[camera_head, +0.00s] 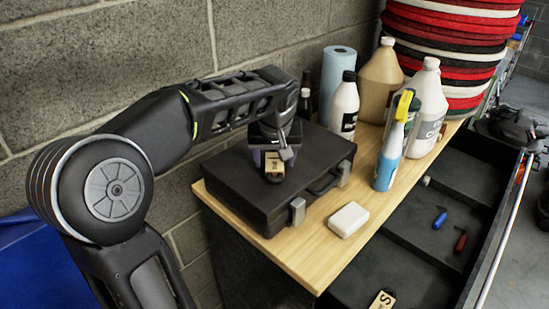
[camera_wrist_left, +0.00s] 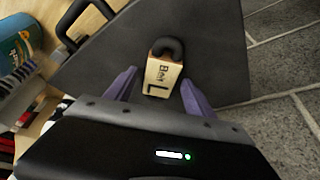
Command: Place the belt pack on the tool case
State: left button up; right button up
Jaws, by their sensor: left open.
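The black tool case (camera_head: 238,185) lies flat on the wooden top, its handle and latches facing the front right. The belt pack (camera_head: 273,168), a small tan block with dark lettering and a black loop, rests on the case lid. It also shows in the left wrist view (camera_wrist_left: 162,76), over the dark lid (camera_wrist_left: 215,60). My left gripper (camera_head: 277,158) is over the lid at the belt pack. In the wrist view its purple fingers (camera_wrist_left: 158,84) are open, one on each side of the block; I cannot tell whether they touch it. My right gripper is not in view.
A white block (camera_head: 348,219) lies in front of the case. A blue spray bottle (camera_head: 387,165), white and tan jugs (camera_head: 380,80) and a paper roll (camera_head: 338,65) stand behind right. An open drawer (camera_head: 400,245) holds small tools and another tan block (camera_head: 382,300).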

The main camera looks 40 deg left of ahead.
pick_arm(q)
jog(key=v, duration=1.2)
jog(key=shift+b, duration=0.4)
jog(key=shift+f, duration=0.15)
